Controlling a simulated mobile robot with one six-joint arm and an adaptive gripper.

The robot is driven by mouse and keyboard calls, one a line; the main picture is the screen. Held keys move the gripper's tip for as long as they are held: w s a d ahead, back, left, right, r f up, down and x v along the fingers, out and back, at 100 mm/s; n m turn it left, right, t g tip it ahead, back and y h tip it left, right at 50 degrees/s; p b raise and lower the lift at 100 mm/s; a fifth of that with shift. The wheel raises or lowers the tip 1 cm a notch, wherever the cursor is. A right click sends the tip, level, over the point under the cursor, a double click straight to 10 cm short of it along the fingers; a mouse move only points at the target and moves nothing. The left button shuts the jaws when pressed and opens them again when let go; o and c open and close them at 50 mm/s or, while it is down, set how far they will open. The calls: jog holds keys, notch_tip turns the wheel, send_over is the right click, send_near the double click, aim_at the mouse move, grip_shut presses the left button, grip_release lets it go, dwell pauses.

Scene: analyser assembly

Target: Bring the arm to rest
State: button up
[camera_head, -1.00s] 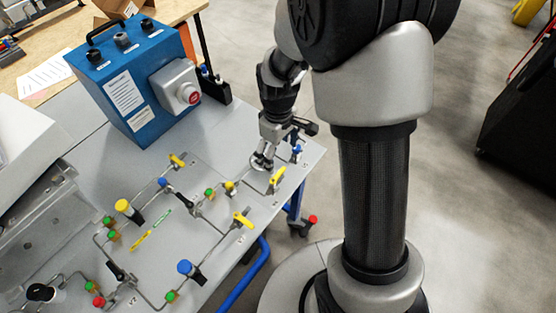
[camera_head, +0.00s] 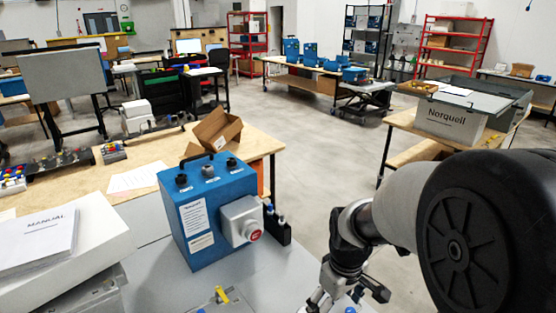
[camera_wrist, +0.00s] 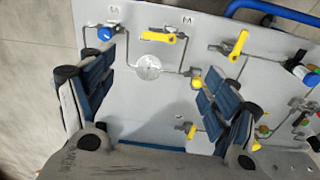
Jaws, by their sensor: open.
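My gripper (camera_wrist: 158,105) is open and empty in the wrist view, its two blue-padded fingers apart. Between and beyond them lies the grey panel (camera_wrist: 190,98) with thin tubing. A round silver gauge-like part (camera_wrist: 148,67) is seen between the fingertips, apart from them as far as I can tell. Near it are a blue knob (camera_wrist: 106,33) and a yellow valve handle (camera_wrist: 155,37). In the head view my arm (camera_head: 352,240) reaches down at lower right. The fingertips there are cut off by the bottom edge.
A blue box (camera_head: 205,215) with a red button stands left of my arm. A white box with a manual (camera_head: 38,242) is at the left edge. Behind are a wooden bench (camera_head: 262,146) with an open carton (camera_head: 216,128), and a Norquell crate (camera_head: 452,118). Grey floor lies between the benches.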

jog(key=s+r+m+t, duration=0.4)
jog(key=s+r+m, duration=0.2)
jog(key=s+r, duration=0.9)
jog(key=s, duration=0.2)
jog(key=shift+s, duration=0.35)
jog(key=shift+d, duration=0.1)
jog(key=shift+c, duration=0.5)
